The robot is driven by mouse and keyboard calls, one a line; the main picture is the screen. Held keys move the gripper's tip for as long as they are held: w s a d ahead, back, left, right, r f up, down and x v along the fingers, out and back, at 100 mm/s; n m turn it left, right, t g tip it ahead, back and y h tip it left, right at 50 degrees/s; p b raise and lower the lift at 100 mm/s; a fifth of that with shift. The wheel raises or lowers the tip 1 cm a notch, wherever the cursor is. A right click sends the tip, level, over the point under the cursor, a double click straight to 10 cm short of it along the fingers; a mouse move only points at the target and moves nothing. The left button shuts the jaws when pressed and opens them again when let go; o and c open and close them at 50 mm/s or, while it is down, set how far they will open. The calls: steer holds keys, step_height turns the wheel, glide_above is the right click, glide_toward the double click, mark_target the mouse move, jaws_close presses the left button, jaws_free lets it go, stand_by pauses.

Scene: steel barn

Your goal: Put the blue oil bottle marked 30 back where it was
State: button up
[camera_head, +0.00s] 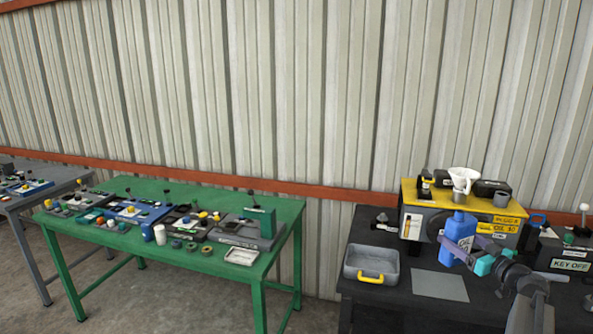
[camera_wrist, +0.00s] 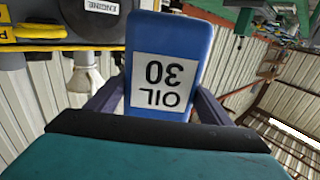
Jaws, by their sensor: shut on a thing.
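The blue oil bottle (camera_head: 460,229) has a white label with dark lettering. In the wrist view the bottle (camera_wrist: 170,45) fills the middle, and its label reads OIL 30 upside down in that picture. My gripper (camera_head: 468,250) is shut on the bottle, with one purple finger on each side of it. In the head view the bottle looks upright in front of the yellow-topped engine unit (camera_head: 412,190) on the black table (camera_head: 390,310).
A white funnel (camera_head: 463,176) stands on the engine unit, just behind the bottle. A grey tray with a yellow handle (camera_head: 371,267) and a flat grey plate (camera_head: 440,285) lie left of my gripper. A KEY OFF box (camera_head: 570,266) stands right. A green table (camera_head: 130,245) is farther left.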

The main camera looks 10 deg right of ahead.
steer(key=s+a+f+n+g+y+b, duration=0.2)
steer(key=a+f, duration=0.4)
steer(key=a, duration=0.5)
steer(key=s+a+f+n+g+y+b, duration=0.2)
steer(key=a+f+n+y, duration=0.1)
steer(key=a, duration=0.9)
steer(key=s+a+f+n+g+y+b, duration=0.2)
steer(key=a+f+y, duration=0.3)
steer(key=a+f, duration=0.3)
steer(key=s+a+n+g, duration=0.1)
steer(key=a, duration=0.3)
steer(key=shift+f+b, duration=0.3)
steer(key=shift+b, duration=0.05)
steer(key=shift+a, duration=0.1)
steer(key=a, duration=0.7)
steer(key=shift+d, duration=0.15)
